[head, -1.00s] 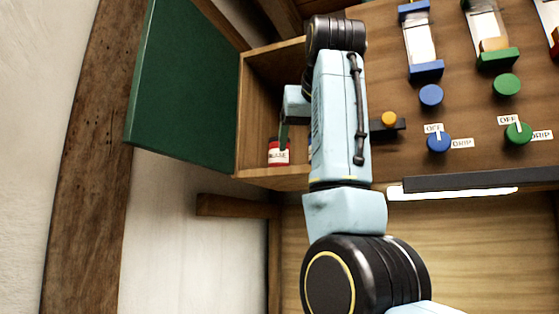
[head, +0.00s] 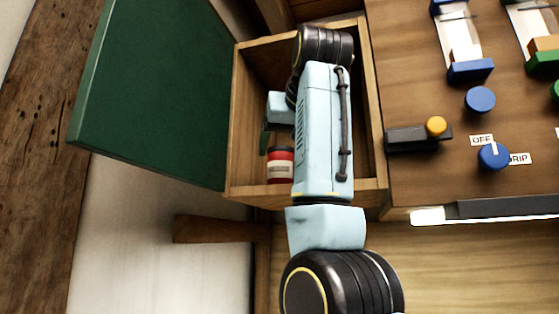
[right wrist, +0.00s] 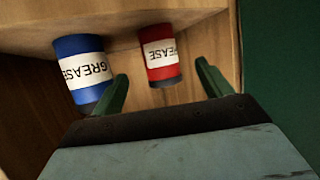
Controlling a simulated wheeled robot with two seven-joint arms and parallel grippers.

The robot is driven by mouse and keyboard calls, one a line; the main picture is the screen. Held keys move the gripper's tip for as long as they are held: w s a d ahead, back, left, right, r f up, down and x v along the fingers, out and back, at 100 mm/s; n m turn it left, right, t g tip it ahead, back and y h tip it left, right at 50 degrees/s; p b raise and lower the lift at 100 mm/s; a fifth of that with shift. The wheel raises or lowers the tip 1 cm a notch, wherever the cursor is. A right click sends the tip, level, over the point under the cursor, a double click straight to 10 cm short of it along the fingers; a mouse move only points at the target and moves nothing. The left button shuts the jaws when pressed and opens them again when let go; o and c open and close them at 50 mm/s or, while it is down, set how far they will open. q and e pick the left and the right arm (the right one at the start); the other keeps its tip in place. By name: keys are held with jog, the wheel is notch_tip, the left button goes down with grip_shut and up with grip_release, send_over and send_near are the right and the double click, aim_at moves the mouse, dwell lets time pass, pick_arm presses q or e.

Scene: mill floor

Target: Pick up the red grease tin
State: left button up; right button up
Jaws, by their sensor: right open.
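The red grease tin (head: 280,165) has a white label and stands in an open wooden cupboard, just left of my right forearm in the head view. In the right wrist view the red tin (right wrist: 160,55) stands in line with the gap between the two green fingers of my right gripper (right wrist: 162,72). The fingers are apart, with nothing held; I cannot tell how far they reach beside the tin. In the head view my forearm hides much of the cupboard and most of this gripper. My left gripper is not in view.
A blue grease tin (right wrist: 82,72) stands beside the red one, close to one finger. The cupboard's wooden wall (head: 372,120) and its open green door (head: 150,90) flank the arm. A panel with a blue knob (head: 494,156) is at the right.

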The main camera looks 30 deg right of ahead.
aim_at(284, 160)
jog(key=shift+r+p+x, duration=0.25)
jog(key=shift+p+x, duration=0.7)
jog(key=shift+x, duration=0.05)
jog(key=shift+w+d+f+p, duration=0.15)
jog(key=shift+w+f+p, duration=0.2)
jog(key=shift+w+p, duration=0.2)
jog(key=shift+f, duration=0.1)
jog(key=shift+w+d, duration=0.1)
jog(key=shift+w, duration=0.1)
jog(key=shift+w+d+f+p, duration=0.1)
jog(key=shift+w+p, duration=0.2)
jog(key=shift+p, duration=0.2)
jog(key=p+x, duration=0.2)
jog(key=x, duration=0.1)
jog(key=shift+w+d, duration=0.15)
jog(key=shift+w, duration=0.05)
jog(key=shift+w+d+f, duration=0.15)
jog(key=shift+w, duration=0.25)
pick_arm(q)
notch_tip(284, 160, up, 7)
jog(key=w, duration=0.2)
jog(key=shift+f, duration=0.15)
